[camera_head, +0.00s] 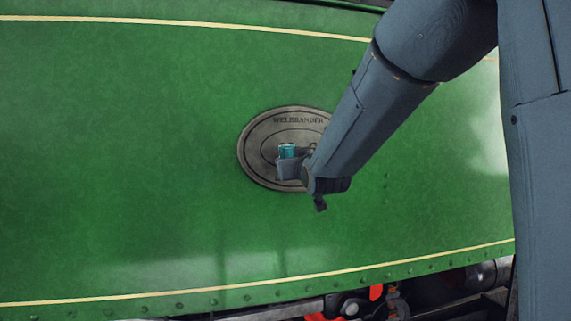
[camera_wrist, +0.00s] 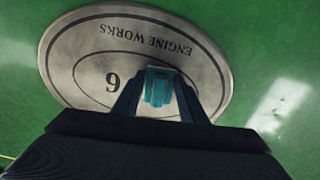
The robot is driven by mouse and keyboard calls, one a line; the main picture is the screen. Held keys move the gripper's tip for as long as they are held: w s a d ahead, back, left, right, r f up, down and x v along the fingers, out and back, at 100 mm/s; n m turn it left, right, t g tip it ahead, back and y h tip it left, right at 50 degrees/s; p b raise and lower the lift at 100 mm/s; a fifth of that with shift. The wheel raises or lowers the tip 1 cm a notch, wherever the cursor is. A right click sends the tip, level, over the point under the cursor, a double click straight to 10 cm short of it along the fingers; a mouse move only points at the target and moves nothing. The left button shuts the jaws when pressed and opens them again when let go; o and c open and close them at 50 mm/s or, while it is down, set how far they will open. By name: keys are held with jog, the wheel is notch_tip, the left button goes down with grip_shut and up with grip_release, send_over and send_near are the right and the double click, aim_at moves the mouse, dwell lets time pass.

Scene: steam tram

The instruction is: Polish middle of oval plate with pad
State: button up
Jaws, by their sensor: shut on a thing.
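The oval plate (camera_head: 258,140) is a dull grey metal plaque with raised lettering on a green panel. Its right part is hidden behind my arm in the head view. In the wrist view the plate (camera_wrist: 88,50) shows upside down, with "ENGINE WORKS" and a numeral readable. My gripper (camera_head: 287,158) is in front of the plate's middle, shut on a small teal pad (camera_head: 287,150). The pad also shows between the fingers in the wrist view (camera_wrist: 159,86), over the plate's inner oval. I cannot tell whether the pad touches the plate.
The green panel (camera_head: 120,150) around the plate is smooth and clear, with yellow lines above and below. Rivets run along its lower edge. Below it are dark and red machinery parts (camera_head: 352,304).

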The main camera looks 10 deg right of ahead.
jog(key=shift+d+p, duration=2)
jog(key=shift+d, duration=4.2)
jog(key=shift+w+a+f+b, duration=0.1)
jog(key=shift+a+b, duration=3.15)
jog(key=shift+a, duration=3.05)
jog(key=shift+a+r+b, duration=0.25)
jog(key=shift+a+b, duration=0.05)
jog(key=shift+a, duration=0.5)
